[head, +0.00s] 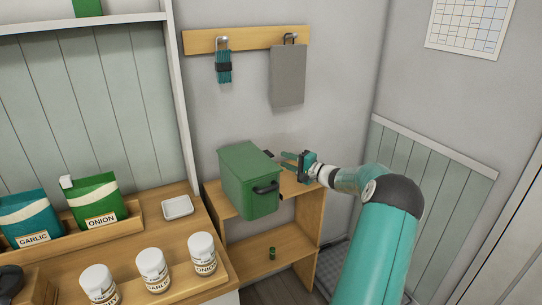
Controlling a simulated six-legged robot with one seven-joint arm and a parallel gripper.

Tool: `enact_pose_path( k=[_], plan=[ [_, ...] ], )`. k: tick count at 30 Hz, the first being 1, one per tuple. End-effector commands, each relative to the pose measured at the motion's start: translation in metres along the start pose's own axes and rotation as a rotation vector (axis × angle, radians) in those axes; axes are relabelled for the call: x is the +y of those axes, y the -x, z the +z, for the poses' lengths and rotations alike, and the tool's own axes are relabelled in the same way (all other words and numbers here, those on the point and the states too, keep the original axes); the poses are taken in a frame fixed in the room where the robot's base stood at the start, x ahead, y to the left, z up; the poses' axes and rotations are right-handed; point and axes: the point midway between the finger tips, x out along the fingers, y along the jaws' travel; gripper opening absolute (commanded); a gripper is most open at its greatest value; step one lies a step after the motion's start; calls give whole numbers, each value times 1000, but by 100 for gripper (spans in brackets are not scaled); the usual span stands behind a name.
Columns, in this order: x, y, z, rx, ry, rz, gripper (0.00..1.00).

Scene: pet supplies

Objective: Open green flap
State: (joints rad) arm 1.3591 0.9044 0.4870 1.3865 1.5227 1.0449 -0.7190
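A green box (248,185) with a green lid, the flap (247,159), stands on the top of a small wooden shelf. The flap looks closed. A black handle (266,188) is on the box's right front side. My gripper (284,160) is just to the right of the box, near the lid's right edge. Its teal fingers look parted, with nothing visible between them. I cannot tell whether a fingertip touches the box. My teal arm comes in from the lower right.
The wooden shelf (262,245) holds a small green item (272,253) on its lower board. To the left, a counter bears white jars (153,270), pouches (97,199) and a white dish (177,207). A grey board (288,76) hangs from a wall rail (247,38).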

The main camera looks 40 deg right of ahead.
Motion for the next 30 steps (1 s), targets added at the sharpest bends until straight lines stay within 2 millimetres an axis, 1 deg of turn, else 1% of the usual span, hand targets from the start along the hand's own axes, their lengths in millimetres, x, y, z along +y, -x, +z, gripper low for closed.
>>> enact_pose_path(
  k=[1, 3, 9, 12, 15, 22, 23, 24, 26, 27, 30],
  plan=[
    [1, -11, 0, -1, 0, 0, 29],
    [0, -25, 0, -1, 1, -1, 29],
    [1, -60, 0, 0, 1, 1, 29],
    [1, -70, 0, 0, 0, 0, 29],
    [0, -75, 0, 1, 1, 1, 29],
    [0, -76, 0, 2, 1, 1, 29],
    [0, -76, 0, 2, 1, 1, 27],
    [0, -76, 0, 2, 1, 1, 19],
    [0, -76, 0, 2, 1, 1, 8],
    [0, -75, 0, 2, 1, 1, 0],
    [0, -75, 0, 2, 1, 1, 0]
  ],
)
